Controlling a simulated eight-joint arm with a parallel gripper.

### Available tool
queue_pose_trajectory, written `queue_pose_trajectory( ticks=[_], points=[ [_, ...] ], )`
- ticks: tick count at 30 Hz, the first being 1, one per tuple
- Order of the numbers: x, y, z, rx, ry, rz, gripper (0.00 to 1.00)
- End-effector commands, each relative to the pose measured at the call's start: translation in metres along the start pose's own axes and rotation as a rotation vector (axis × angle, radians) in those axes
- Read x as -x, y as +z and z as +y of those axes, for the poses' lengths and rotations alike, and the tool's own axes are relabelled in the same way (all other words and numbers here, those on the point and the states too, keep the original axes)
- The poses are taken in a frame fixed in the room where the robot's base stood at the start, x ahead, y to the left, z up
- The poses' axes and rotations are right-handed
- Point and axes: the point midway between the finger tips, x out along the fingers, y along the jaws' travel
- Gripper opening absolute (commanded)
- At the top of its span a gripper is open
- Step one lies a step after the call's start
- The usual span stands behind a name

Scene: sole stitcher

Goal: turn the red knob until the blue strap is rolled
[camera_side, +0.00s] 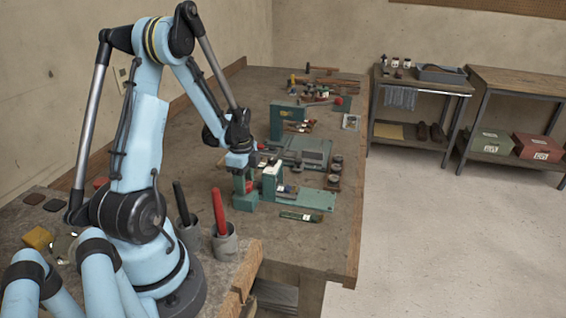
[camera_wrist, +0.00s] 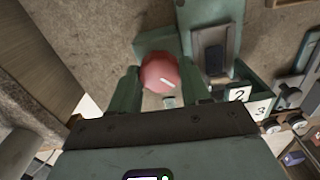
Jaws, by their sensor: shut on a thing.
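The red knob (camera_wrist: 160,73) is round with a pale mark on its face, and it sits on a green machine (camera_wrist: 213,14). In the wrist view my gripper (camera_wrist: 158,70) has one green finger on each side of the knob and is shut on it. In the side view my gripper (camera_side: 246,185) points down at the near end of the green machine, whose flat base (camera_side: 308,198) extends right. Only a little red shows between the fingers there.
Number cards (camera_wrist: 239,96) stand close right of the fingers. A grey-green device (camera_side: 305,151) and another green machine (camera_side: 284,122) stand farther back on the bench. Cups with a black and a red handle (camera_side: 218,212) stand near my base. The bench's right front is bare.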

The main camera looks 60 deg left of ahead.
Motion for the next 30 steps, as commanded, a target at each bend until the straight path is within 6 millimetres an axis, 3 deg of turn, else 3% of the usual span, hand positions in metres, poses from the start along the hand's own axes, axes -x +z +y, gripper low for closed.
queue_pose_trajectory(
  ticks=[14,15,19,30],
  points=[
    [0.0003,0.0000,0.0004,-0.014,0.001,0.000,0.17],
    [0.0003,0.0000,0.0004,-0.014,0.002,0.000,0.52],
    [0.0002,0.0000,0.0003,-0.013,0.001,0.000,0.72],
    [0.0031,0.0001,-0.0001,-0.013,0.000,0.000,0.72]
  ],
)
